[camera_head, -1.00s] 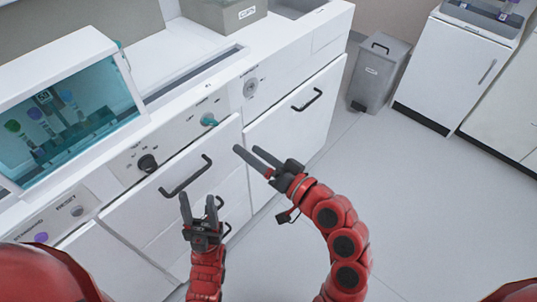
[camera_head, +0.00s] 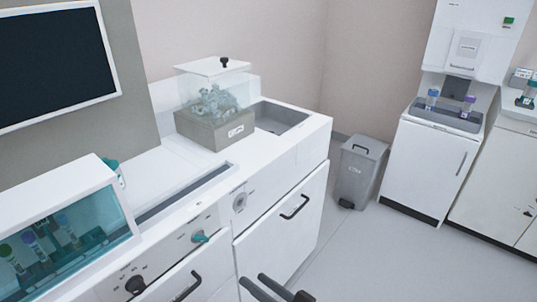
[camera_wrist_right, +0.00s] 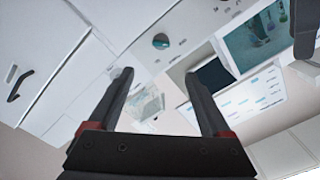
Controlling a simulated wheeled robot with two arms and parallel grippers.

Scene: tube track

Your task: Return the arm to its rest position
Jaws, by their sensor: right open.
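My right gripper (camera_head: 268,287) shows at the bottom edge of the head view, in front of the white cabinet fronts. Its two dark fingers are apart with nothing between them. In the right wrist view the gripper (camera_wrist_right: 158,88) is also open and empty, with the counter and its knobs beyond the fingers. My right arm is below the head view's edge. My left gripper is not in the head view. A dark shape at the top right of the wrist view cannot be told for sure.
A teal-windowed case (camera_head: 75,240) with tubes stands on the counter at left. A clear lidded box (camera_head: 215,105) sits on the counter by the sink (camera_head: 275,117). A grey bin (camera_head: 358,172) and a white machine (camera_head: 430,165) holding tubes stand at right. The floor between is clear.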

